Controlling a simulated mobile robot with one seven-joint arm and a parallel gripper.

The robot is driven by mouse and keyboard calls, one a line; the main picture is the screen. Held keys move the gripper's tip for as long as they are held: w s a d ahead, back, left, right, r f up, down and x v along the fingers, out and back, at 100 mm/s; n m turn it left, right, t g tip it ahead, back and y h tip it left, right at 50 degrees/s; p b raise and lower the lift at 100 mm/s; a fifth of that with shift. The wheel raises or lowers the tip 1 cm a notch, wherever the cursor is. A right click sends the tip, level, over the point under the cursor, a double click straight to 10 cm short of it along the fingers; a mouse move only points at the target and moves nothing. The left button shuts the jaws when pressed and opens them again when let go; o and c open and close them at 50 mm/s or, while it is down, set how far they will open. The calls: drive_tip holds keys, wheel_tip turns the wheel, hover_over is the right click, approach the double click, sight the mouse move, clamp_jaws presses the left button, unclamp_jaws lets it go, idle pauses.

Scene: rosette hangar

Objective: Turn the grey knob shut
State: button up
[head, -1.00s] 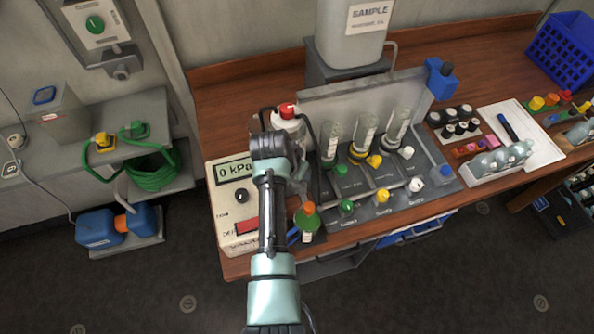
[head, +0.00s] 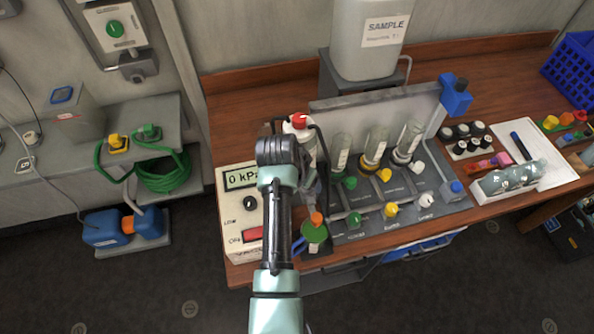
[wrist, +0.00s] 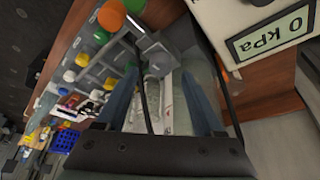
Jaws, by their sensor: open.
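No knob in view is plainly grey. The manifold panel (head: 378,229) bears green, yellow and white knobs in two rows. The closest in colour are the pale knobs on its right, an upper one (head: 417,167) and a lower one (head: 426,199). My arm reaches over the bench left of the panel; its wrist hides the fingers in the head view. In the wrist view my gripper (wrist: 160,75) is open, with clear glass and grey parts behind the gap. The coloured knobs lie left of the fingers there, apart from them.
A gauge box (head: 238,205) reading 0 kPa stands left of my arm. Glass cylinders (head: 374,147) rise behind the knobs. A sample tank (head: 366,40) stands at the back.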

drive_tip(key=b+v, duration=0.1)
drive_tip(key=v, duration=0.9)
drive_tip(key=shift+b, duration=0.35)
